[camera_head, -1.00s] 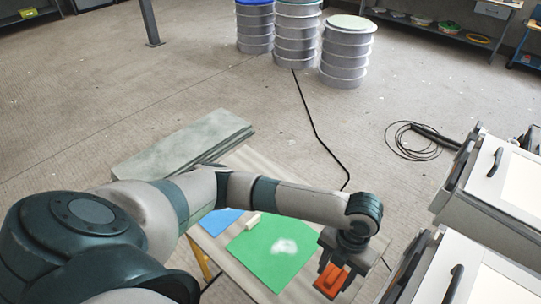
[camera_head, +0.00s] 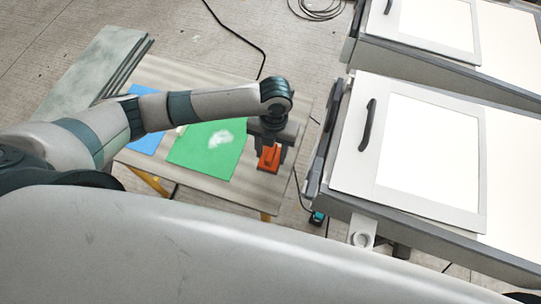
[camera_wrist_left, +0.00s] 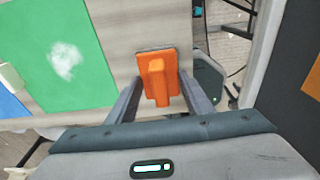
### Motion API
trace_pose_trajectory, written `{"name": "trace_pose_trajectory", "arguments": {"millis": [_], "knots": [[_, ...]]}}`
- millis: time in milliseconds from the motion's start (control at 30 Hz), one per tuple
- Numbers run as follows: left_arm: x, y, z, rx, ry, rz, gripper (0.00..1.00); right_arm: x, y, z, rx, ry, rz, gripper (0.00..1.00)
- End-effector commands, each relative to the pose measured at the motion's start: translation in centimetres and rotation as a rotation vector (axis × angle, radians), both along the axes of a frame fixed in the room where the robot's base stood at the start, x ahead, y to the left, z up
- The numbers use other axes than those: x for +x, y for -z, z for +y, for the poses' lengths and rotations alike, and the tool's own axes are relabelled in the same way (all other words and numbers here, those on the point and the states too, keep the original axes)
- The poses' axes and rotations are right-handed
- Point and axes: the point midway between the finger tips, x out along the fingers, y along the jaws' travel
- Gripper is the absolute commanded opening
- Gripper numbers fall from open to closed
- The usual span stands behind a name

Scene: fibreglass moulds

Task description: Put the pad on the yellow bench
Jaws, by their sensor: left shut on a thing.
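The pad (camera_head: 269,158) is an orange block with a raised grip and a dark underside. My left gripper (camera_head: 270,148) is shut on it, and in the left wrist view the pad (camera_wrist_left: 158,78) sits between the two fingers. The yellow bench (camera_head: 215,185) has a pale wood-grain top and yellow legs. The pad is over the right end of its top, near the edge. Whether its underside touches the top or hangs just above, I cannot tell. My right gripper is out of view.
A green sheet (camera_head: 205,155) with a white patch and a blue sheet (camera_head: 147,142) lie on the bench left of the pad. Grey-green boards (camera_head: 95,72) are at its left end. A white-topped unit (camera_head: 350,165) stands close on the right. A black cable (camera_head: 240,36) lies behind.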

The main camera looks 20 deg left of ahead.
Motion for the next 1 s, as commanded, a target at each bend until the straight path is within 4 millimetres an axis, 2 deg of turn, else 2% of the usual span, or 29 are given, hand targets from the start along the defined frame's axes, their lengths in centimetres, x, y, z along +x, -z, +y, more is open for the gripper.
{"name": "trace_pose_trajectory", "arguments": {"millis": [267, 600, 1000], "knots": [[-0.1, 0.5, 0.0, 0.001, -0.001, 0.002, 0.25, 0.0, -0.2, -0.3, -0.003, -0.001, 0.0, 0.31], [0.0, 4.0, 0.0, 0.001, -0.001, 0.0, 0.25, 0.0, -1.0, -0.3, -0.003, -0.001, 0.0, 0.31], [0.0, 4.5, 0.1, 0.001, 0.0, 0.0, 0.25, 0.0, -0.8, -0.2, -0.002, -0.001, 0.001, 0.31]]}}
